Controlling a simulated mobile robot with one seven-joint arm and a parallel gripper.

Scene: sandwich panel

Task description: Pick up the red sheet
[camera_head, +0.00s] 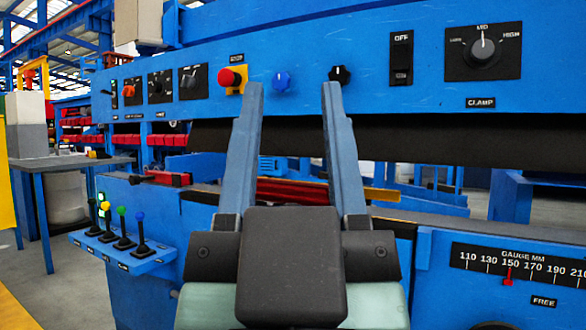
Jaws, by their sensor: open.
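Red sheet-like material (291,192) lies low inside the blue machine and shows between my gripper's fingers. It looks flat and ribbed, and its sides are hidden behind the fingers. I cannot tell whether it is one sheet or a stack. My gripper (292,90) is open and empty, its two long blue-grey fingers pointing up and forward. In the picture the fingertips overlap the control panel, above the red material. I cannot tell how far they are from it.
The blue panel (350,95) with knobs and a red stop button (230,78) spans the view above a dark roller (450,146). A lever bank (123,243) juts out at left. A gauge (515,268) is at lower right. Grey floor shows at far left.

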